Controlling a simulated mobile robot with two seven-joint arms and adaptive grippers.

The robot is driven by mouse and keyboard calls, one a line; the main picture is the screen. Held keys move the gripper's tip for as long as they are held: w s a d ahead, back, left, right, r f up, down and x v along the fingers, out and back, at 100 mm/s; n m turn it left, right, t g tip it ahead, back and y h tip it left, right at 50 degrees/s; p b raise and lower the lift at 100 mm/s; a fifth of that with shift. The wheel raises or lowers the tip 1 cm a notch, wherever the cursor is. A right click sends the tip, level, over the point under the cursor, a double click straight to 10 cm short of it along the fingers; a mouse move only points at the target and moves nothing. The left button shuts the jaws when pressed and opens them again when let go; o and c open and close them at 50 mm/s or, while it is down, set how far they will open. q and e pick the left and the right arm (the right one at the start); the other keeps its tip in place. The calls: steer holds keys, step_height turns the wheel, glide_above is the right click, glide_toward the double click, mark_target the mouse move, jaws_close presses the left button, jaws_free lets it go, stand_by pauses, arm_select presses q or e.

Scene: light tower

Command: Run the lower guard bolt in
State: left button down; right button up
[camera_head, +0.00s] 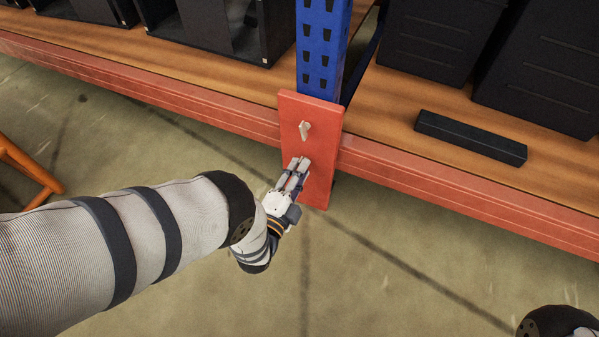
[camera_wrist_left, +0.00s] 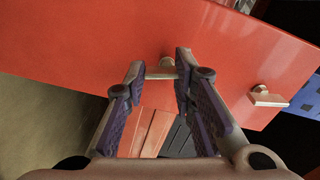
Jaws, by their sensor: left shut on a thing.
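The red guard plate (camera_head: 319,112) covers the foot of the blue upright and also fills much of the left wrist view (camera_wrist_left: 100,40). The upper bolt (camera_head: 304,130), pale with a crossbar head, sticks out of the plate; in the left wrist view it is at the right (camera_wrist_left: 267,97). My left gripper (camera_head: 297,168) is at the lower part of the plate. In the left wrist view its fingertips (camera_wrist_left: 161,68) are shut on the lower bolt (camera_wrist_left: 163,71), gripping its crossbar head from both ends. The lower bolt is hidden by the fingers in the head view.
The blue upright (camera_head: 322,45) rises behind the plate. Red shelf beams (camera_head: 450,190) run to both sides, with wooden shelving carrying black crates (camera_head: 440,35) and a black bar (camera_head: 470,137). An orange frame (camera_head: 28,170) stands at the left. The floor in front is clear.

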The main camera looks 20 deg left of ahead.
arm_select(q)
steer(key=shift+w+a+r, duration=0.3)
steer(key=shift+r, duration=0.25)
steer(key=c, duration=1)
jaws_free()
steer(key=shift+s+r, duration=0.1)
steer(key=shift+c, duration=0.2)
steer(key=shift+s+d+f, duration=0.1)
steer(key=shift+f, duration=0.1)
steer(key=s, duration=1.2)
steer(key=shift+a, duration=0.2)
